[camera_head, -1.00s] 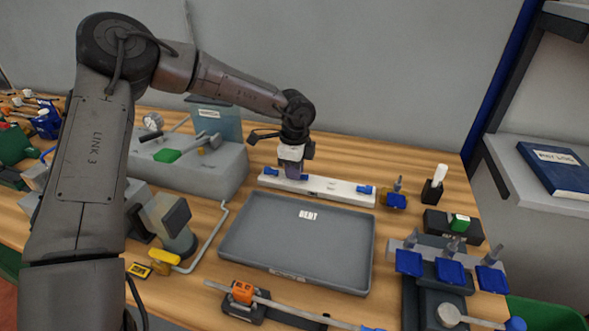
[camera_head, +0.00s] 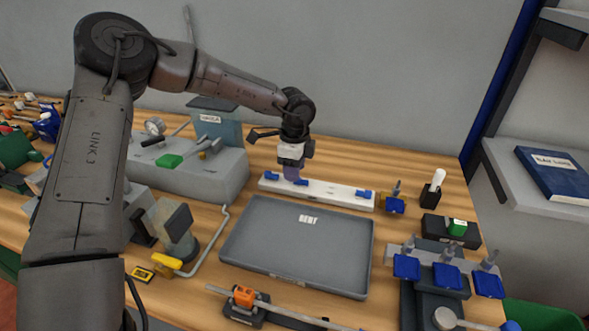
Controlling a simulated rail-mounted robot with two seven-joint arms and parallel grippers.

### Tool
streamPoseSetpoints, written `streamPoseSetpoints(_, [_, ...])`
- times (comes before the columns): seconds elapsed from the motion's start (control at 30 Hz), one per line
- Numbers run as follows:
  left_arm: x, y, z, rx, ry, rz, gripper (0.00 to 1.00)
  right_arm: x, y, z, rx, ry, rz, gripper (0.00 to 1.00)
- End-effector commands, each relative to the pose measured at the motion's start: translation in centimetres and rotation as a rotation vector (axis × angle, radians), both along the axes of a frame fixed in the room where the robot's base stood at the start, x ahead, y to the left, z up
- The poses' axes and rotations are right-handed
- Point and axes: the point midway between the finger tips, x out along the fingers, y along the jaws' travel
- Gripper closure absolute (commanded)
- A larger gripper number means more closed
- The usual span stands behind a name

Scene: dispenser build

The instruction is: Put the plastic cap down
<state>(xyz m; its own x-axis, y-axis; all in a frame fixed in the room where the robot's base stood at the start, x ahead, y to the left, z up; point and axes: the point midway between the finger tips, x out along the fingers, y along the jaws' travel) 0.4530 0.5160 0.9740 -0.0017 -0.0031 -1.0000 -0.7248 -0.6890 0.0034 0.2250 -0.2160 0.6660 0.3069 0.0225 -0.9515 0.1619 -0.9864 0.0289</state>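My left gripper (camera_head: 291,172) points down at the white rail (camera_head: 335,193) behind the grey tray. Its fingers are small and dark here, and I cannot tell whether they are open or shut. Blue pieces sit along the rail: one at the left end (camera_head: 270,176), one just right of the fingers (camera_head: 303,182), and one near the right end (camera_head: 363,194). I cannot make out for certain which piece is the plastic cap, or whether anything is between the fingers. My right gripper is not in view.
The empty grey tray (camera_head: 275,262) fills the table's middle. A grey machine (camera_head: 205,172) with a gauge stands to the left. A black holder with a white-topped item (camera_head: 433,190) and a rack with blue pieces (camera_head: 447,274) are at the right.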

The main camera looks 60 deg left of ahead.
Motion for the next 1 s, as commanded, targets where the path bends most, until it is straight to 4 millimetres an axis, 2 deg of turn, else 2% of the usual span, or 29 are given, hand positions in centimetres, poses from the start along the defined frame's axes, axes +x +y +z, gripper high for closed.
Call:
streamPoseSetpoints(0.03, [0.1, 0.0, 1.6, 0.003, -0.006, 0.0, 0.6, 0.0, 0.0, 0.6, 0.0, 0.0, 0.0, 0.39])
streamPoseSetpoints(0.2, [0.1, 0.0, 5.0, 0.003, -0.006, 0.0, 0.6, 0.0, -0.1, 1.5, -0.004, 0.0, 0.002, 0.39])
streamPoseSetpoints(0.5, [0.1, 0.0, 9.5, 0.003, -0.004, 0.001, 0.6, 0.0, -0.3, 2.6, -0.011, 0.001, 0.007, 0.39])
streamPoseSetpoints(0.7, [0.0, 0.0, 10.6, 0.002, -0.002, 0.0, 0.6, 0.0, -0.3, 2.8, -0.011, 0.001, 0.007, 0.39])
streamPoseSetpoints(1.0, [0.0, 0.0, 10.9, 0.001, -0.003, 0.0, 0.6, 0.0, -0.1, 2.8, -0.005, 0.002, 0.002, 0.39])
